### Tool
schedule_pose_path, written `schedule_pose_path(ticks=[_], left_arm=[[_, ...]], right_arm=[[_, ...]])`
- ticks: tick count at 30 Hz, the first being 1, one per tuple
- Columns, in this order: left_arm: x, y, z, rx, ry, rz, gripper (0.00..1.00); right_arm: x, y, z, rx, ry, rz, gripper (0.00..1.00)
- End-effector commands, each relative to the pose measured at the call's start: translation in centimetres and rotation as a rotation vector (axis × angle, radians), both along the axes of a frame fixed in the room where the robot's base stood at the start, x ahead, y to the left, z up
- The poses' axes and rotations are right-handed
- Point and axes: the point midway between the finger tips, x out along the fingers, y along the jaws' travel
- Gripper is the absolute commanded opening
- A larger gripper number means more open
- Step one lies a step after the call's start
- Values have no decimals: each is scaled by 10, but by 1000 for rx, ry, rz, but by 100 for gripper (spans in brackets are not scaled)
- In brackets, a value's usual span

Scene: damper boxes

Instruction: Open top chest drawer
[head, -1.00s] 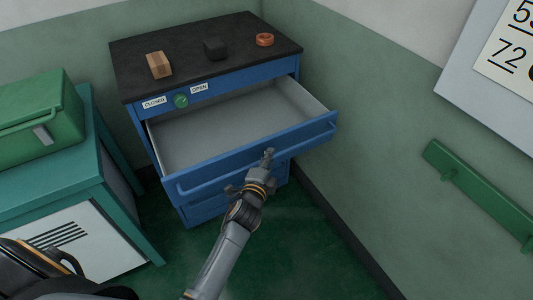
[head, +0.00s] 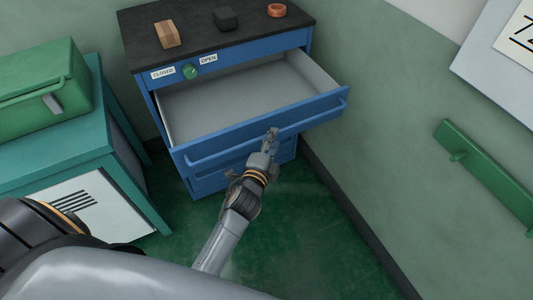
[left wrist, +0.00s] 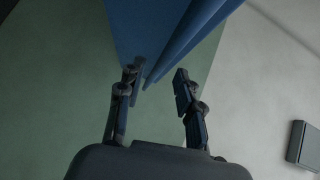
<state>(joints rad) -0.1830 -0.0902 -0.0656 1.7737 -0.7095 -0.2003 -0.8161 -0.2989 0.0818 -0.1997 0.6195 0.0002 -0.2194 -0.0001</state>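The blue chest (head: 160,98) with a black top (head: 190,40) stands against the wall in the head view. Its top drawer (head: 240,132) is pulled well out, and its grey inside (head: 240,100) is empty. A blue bar handle (head: 222,152) runs along the drawer front. My left gripper (head: 271,139) is at the drawer front near the handle's middle. In the left wrist view its fingers (left wrist: 157,76) are apart, with the blue drawer front and bar (left wrist: 185,40) just beyond and partly between the tips. Contact cannot be told. My right gripper is not in view.
A green box (head: 45,90) sits on a teal cabinet (head: 85,150) at left. A green rail (head: 485,170) is on the right wall. Green floor is clear at right.

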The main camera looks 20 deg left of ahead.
Motion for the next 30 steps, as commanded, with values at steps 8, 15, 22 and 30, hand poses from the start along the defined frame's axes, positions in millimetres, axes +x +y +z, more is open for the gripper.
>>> schedule_pose_path(ticks=[8, 15, 22, 30], left_arm=[[-55, -4, 7, -3, 2, 0, 36], [-73, -5, 10, -1, 0, 0, 36], [-73, -5, 10, 0, 0, 0, 36], [-73, -5, 10, -1, 0, 0, 36]], right_arm=[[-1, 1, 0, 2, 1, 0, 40], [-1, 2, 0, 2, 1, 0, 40], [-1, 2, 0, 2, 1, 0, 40], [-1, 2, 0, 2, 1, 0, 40]])
